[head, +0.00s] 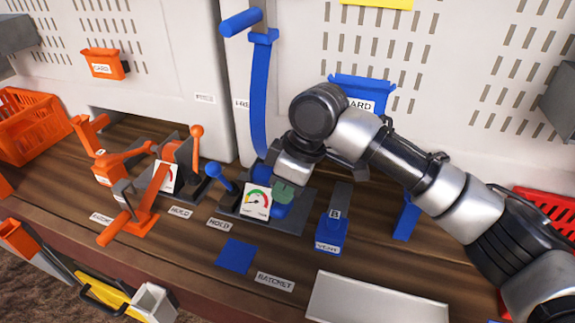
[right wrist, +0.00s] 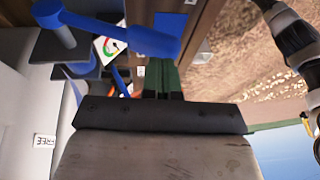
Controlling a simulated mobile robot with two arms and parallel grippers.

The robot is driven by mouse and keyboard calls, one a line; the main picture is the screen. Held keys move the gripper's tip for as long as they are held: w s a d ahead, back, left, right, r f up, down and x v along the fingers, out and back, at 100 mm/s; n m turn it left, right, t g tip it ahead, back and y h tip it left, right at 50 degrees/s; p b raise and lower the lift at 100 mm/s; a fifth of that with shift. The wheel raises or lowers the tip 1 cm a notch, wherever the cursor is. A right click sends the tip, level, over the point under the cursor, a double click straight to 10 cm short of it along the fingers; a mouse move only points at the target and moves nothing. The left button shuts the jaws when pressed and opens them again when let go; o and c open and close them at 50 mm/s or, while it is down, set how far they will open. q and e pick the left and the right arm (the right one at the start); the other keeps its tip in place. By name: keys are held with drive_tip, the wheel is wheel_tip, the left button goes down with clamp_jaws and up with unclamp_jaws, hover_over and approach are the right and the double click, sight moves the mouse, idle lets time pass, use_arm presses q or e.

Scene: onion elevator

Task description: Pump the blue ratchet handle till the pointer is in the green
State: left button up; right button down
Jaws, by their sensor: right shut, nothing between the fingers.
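The blue ratchet handle (head: 259,95) stands up tall from the blue unit, with a round blue grip (head: 241,22) sideways at its top. The unit's white gauge (head: 257,201) has a coloured arc with green and red; I cannot make out its pointer. My right gripper (head: 284,192) has green fingers, shut and empty, low beside the gauge and well below the grip. In the right wrist view, the shut fingers (right wrist: 163,82) show beyond the palm, with a blue bar (right wrist: 110,27) and the gauge (right wrist: 108,48) near them. My left gripper is out of view.
A small blue hold lever (head: 221,178) is left of the gauge, and a blue vent block (head: 331,232) is right. An orange unit (head: 150,195) stands farther left. A blue square (head: 237,257) and a ratchet label (head: 274,282) lie in front. White perforated panels rise behind.

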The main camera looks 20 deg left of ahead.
sight(280, 220)
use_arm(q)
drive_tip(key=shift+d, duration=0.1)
use_arm(e)
drive_tip(key=shift+s+f, duration=0.1)
drive_tip(key=shift+f, duration=0.15)
drive_tip(key=s+f+t, duration=0.1)
drive_tip(key=f+t+b, duration=0.1)
drive_tip(key=f, duration=0.1)
drive_tip(key=s+f+t, duration=0.1)
drive_tip(key=f, duration=0.1)
drive_tip(key=shift+s+n, duration=0.3)
drive_tip(key=shift+s, duration=0.05)
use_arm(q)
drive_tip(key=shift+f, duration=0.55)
use_arm(e)
drive_tip(key=shift+s+f, duration=0.1)
drive_tip(key=shift+f, duration=0.25)
